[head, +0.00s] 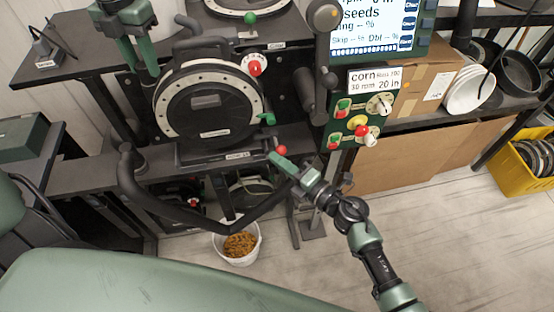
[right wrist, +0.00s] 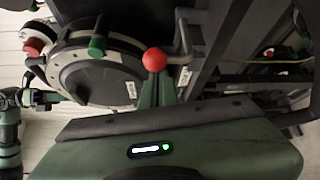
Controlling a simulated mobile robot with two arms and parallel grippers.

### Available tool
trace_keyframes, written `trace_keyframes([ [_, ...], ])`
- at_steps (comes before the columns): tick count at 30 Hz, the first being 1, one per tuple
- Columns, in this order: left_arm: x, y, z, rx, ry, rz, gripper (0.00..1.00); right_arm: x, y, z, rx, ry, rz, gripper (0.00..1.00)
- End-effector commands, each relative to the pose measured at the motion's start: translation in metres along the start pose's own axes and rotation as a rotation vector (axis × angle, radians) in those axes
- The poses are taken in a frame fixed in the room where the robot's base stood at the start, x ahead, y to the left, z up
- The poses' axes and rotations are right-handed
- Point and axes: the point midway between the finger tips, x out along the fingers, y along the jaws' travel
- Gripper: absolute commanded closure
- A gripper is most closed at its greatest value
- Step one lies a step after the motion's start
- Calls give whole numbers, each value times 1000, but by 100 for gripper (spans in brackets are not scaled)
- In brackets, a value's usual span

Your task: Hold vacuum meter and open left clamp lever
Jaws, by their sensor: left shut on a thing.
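The vacuum meter (head: 208,108) is a round black disc with a pale ring, upright on its stand in the head view. It also shows in the right wrist view (right wrist: 95,82). My left gripper (head: 149,80) is shut on the meter's upper left edge; its fingertips are partly hidden. A lever with a red ball knob (head: 281,150) sits at the meter's lower right; the ball shows in the right wrist view (right wrist: 154,59). My right gripper (head: 284,161) is at this ball, its fingers (right wrist: 157,80) just below it. Their gap and contact are unclear.
A green ball knob (head: 267,118) sits just above the red one. A control panel (head: 358,122) with knobs stands right of the meter. A white bucket of seeds (head: 238,243) is on the floor below. A dark bent bar (head: 190,215) runs in front of the stand.

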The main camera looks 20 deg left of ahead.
Motion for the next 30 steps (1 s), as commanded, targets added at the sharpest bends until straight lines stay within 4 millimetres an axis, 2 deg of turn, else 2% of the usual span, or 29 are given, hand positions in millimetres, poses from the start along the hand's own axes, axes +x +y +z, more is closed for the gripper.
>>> trace_keyframes([
  [14, -1, 0, 0, 0, -2, 1, 100, -10, -4, 19, -13, 137, 21, 100],
  [18, -1, 0, 0, 0, -1, 1, 100, -18, -6, 32, -15, 191, 34, 100],
  [30, -1, 0, 0, -1, -1, 1, 100, -26, -14, 75, -13, 190, 36, 100],
])
